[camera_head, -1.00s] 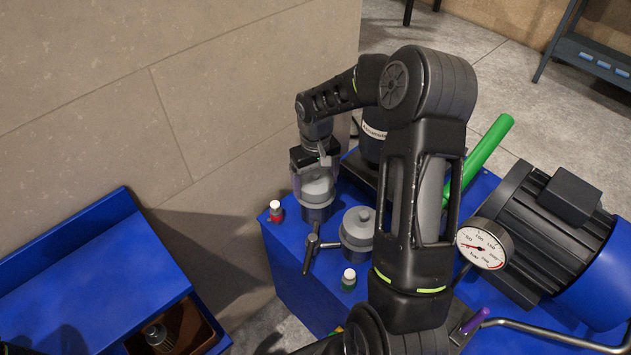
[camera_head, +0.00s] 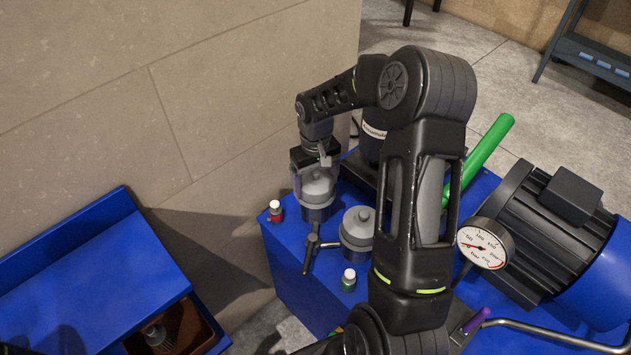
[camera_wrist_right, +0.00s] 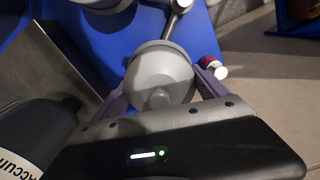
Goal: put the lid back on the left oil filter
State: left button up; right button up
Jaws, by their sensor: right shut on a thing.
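The left oil filter (camera_head: 317,213) stands on the blue press unit, with a dark body. Its grey lid (camera_head: 318,186) sits at the top of it in the head view; whether it is fully seated cannot be told. My right gripper (camera_head: 317,179) reaches down from above with its purple fingers on both sides of this lid, shut on it. In the right wrist view the round grey lid (camera_wrist_right: 160,78) lies between the fingers (camera_wrist_right: 162,90). The other oil filter (camera_head: 357,232) has its grey lid on, to the right and nearer. My left gripper is not in view.
A metal T-handle (camera_head: 313,246) lies between the filters and the front edge. A red-based button (camera_head: 276,211) and a green-based button (camera_head: 348,280) stand nearby. A pressure gauge (camera_head: 482,247), motor (camera_head: 545,235) and green bar (camera_head: 485,155) are to the right. A wall is close on the left.

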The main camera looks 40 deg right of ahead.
aim_at(316, 171)
dwell(0.4)
jog(key=o, duration=1.3)
jog(key=shift+r+p, duration=2.15)
jog(key=shift+r, duration=1.4)
jog(key=shift+c, duration=0.2)
grip_shut()
